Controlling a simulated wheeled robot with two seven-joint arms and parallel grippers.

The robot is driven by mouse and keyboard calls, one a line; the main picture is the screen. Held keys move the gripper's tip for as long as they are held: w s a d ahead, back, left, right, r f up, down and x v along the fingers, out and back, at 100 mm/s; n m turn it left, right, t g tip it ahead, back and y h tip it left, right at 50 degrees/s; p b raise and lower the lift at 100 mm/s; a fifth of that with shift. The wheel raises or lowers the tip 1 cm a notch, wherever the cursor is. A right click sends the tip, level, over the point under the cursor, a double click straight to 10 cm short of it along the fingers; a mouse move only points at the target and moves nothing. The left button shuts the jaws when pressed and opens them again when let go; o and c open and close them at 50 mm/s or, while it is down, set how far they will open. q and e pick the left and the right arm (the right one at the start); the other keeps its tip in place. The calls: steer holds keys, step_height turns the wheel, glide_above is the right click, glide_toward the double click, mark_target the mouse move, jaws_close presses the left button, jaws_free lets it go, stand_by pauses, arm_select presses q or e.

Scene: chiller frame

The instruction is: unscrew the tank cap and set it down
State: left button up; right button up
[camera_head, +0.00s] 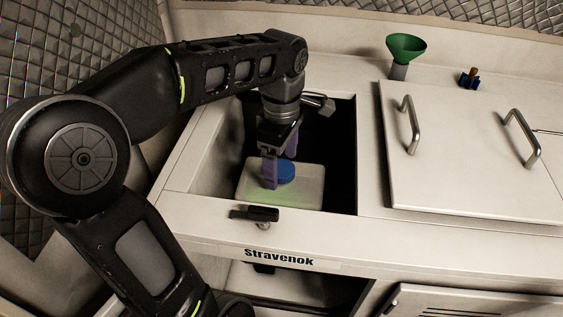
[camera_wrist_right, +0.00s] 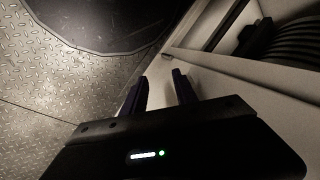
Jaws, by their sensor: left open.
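The blue tank cap (camera_head: 286,173) sits on the pale, translucent tank (camera_head: 310,192) inside the open bay of the white cabinet. My left gripper (camera_head: 280,160) points down at the cap with its purple fingers apart. One finger stands at the cap's left side and partly covers it; the other is behind the cap. I cannot tell whether either finger touches it. My right gripper (camera_wrist_right: 160,90) shows in the right wrist view, its dark purple fingers apart with nothing between them, away from the tank.
The bay's rim surrounds my left gripper. A black latch (camera_head: 262,213) sits on the front edge. A lid with two handles (camera_head: 465,150) lies to the right. A green funnel (camera_head: 405,48) and a small blue-and-brown item (camera_head: 469,79) stand behind it. The lid's left side has free counter.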

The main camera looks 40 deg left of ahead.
mark_target(282, 168)
arm_select(q)
step_height(282, 168, up, 6)
steer(key=shift+r+p, duration=0.1)
steer(key=shift+p, duration=0.65)
steer(key=shift+r+p, duration=0.6)
steer(key=shift+p, duration=0.1)
steer(key=shift+f, duration=0.1)
